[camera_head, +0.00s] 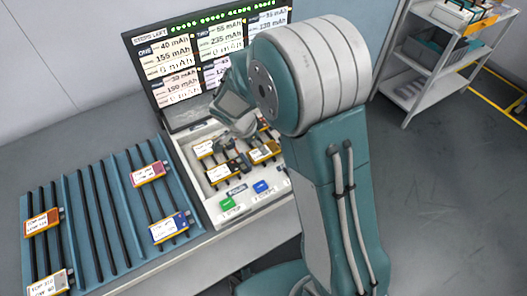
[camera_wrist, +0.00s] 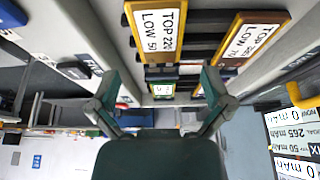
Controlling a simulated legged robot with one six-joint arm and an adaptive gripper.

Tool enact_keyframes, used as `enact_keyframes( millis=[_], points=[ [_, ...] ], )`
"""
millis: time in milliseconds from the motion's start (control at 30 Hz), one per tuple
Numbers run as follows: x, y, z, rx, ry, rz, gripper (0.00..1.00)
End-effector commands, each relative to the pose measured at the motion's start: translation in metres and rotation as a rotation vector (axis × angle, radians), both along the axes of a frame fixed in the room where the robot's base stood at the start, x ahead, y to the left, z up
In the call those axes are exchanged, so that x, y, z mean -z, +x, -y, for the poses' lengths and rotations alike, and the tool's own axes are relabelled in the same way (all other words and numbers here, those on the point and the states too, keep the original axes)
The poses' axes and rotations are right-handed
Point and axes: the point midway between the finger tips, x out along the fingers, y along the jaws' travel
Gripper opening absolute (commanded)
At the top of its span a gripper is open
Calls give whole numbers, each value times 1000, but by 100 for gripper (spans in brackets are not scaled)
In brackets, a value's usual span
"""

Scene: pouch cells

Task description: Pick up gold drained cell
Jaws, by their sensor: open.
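In the head view a white panel bay (camera_head: 203,207) holds several label-faced cells. A yellow-orange cell (camera_head: 222,172) is at its front, another (camera_head: 204,149) behind it, and a darker gold cell (camera_head: 264,151) to the right. My gripper (camera_head: 240,145) hangs over the bay, partly hiding it. In the wrist view an amber cell marked TOP 220, LOW 50 (camera_wrist: 163,28) and a darker gold one marked LOW (camera_wrist: 249,38) are at the top. A smaller cell label (camera_wrist: 163,89) shows between my open, empty fingers (camera_wrist: 160,80). I cannot tell which cell is drained.
A blue rack (camera_head: 88,215) at left holds an orange cell (camera_head: 42,222), a pink cell (camera_head: 148,173), a blue cell (camera_head: 168,227) and a yellow cell (camera_head: 47,283). A screen (camera_head: 180,70) with mAh readings stands behind the bay. Green (camera_head: 228,203) and blue (camera_head: 261,187) buttons sit in front.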

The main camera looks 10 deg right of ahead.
Motion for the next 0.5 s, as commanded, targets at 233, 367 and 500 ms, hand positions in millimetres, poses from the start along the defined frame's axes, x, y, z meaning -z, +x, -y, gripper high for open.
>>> enact_keyframes(
  millis=[233, 367, 500],
  points=[
    [35, 5, 16, 1, -2, -5, 100],
    [43, 6, 20, 0, 0, -2, 100],
    [43, 6, 20, 0, 1, -1, 100]
  ],
)
